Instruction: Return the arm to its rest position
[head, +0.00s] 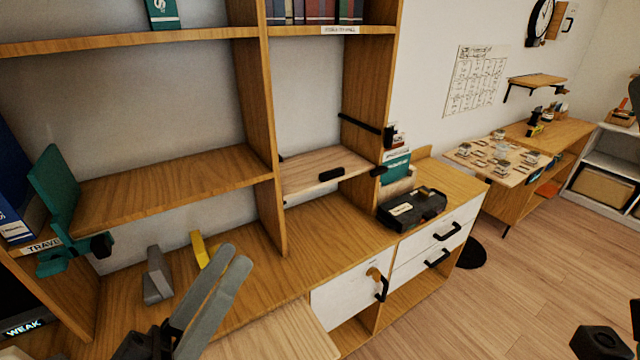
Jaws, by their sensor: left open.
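My left gripper (233,256) shows at the lower left, its two long grey fingers pointing up and slightly right. The fingers look a little apart with nothing between them, in front of the wooden counter (330,240). The rest of the left arm is mostly cut off by the bottom edge.
A grey bookend-like piece (157,277) and a yellow piece (200,250) stand on the counter behind the fingers. A black case (412,208) sits at its right end. A shelf board (170,190) and upright divider (258,130) rise behind. Open floor (490,310) lies right.

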